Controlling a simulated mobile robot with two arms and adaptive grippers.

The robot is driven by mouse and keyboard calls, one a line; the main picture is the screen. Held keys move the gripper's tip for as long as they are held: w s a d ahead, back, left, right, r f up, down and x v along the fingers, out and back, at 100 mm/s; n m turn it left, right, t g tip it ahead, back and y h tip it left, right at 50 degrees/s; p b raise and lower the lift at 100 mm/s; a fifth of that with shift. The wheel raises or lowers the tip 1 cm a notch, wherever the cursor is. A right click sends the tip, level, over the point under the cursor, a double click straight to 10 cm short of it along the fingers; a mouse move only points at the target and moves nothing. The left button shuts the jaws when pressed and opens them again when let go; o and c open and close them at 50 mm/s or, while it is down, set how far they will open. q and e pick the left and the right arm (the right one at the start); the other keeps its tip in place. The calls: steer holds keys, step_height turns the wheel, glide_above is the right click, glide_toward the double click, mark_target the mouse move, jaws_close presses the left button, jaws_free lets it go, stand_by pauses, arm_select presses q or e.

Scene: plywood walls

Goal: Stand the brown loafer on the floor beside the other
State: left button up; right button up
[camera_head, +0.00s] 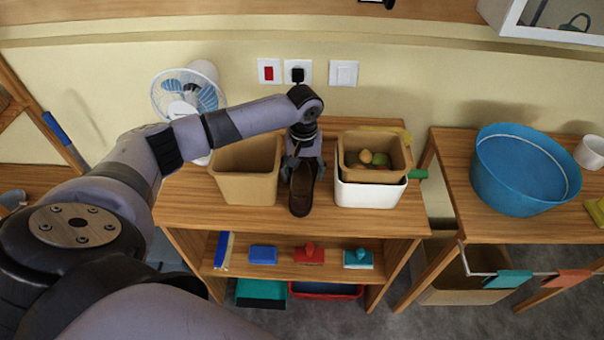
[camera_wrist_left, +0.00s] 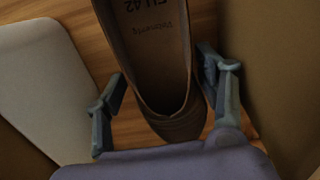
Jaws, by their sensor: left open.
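A brown loafer (camera_head: 301,190) sits on the wooden table top between a tan bin and a white bin, its length running front to back. My left gripper (camera_head: 301,166) is over the back end of the loafer, pointing down. The insole shows lettering. The other loafer is not visible. My right gripper is not in view.
The tan bin (camera_head: 247,185) stands close left of the loafer, the white bin (camera_head: 367,194) close right with a tan box (camera_head: 400,152) of fruit in it. Brushes lie on the shelf (camera_head: 333,272) below. A blue tub (camera_head: 524,180) stands on the right table.

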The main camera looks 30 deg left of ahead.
arm_select(q)
steer(key=shift+f, duration=0.55)
steer(key=shift+c, duration=0.5)
steer(key=c, duration=1.2)
steer(key=shift+r, duration=0.1)
